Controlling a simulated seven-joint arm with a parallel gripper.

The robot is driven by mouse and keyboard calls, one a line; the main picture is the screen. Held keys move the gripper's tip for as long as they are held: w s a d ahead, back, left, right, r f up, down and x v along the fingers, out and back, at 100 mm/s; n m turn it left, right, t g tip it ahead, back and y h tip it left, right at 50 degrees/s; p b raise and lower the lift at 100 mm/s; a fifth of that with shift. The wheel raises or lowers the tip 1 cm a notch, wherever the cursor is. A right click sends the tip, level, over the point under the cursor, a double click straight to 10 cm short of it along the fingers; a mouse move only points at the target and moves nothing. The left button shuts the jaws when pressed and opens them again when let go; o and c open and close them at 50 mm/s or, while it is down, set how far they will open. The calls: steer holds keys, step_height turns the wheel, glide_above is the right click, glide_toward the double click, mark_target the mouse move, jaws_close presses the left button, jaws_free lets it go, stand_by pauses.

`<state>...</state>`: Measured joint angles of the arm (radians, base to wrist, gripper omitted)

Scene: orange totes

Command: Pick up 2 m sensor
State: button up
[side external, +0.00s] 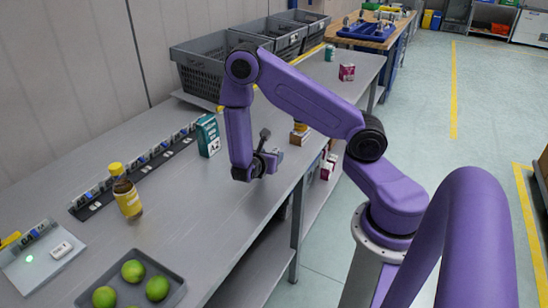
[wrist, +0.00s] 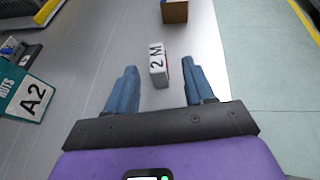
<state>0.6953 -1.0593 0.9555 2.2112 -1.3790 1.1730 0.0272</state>
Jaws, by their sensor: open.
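The 2 m sensor (wrist: 157,64) is a small white block marked "2 M" with a reddish edge on its right. In the wrist view it stands on the grey bench, between and a little beyond my fingertips. My gripper (wrist: 160,68) is open, with one blue finger on each side of the block and visible gaps between. In the side view my gripper (side external: 271,161) is low over the bench near its right edge. I cannot clearly pick out the sensor there.
A brown box (wrist: 174,12) stands beyond the sensor. A teal "A2" box (side external: 208,136) is to the left. A yellow-capped bottle (side external: 127,193), a tray (side external: 176,287) of limes and grey crates (side external: 203,67) share the bench (side external: 200,215). Its middle is mostly clear.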

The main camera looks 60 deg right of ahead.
mark_target(273, 152)
steer(key=x, duration=0.5)
steer(key=shift+w, duration=0.25)
jaws_close()
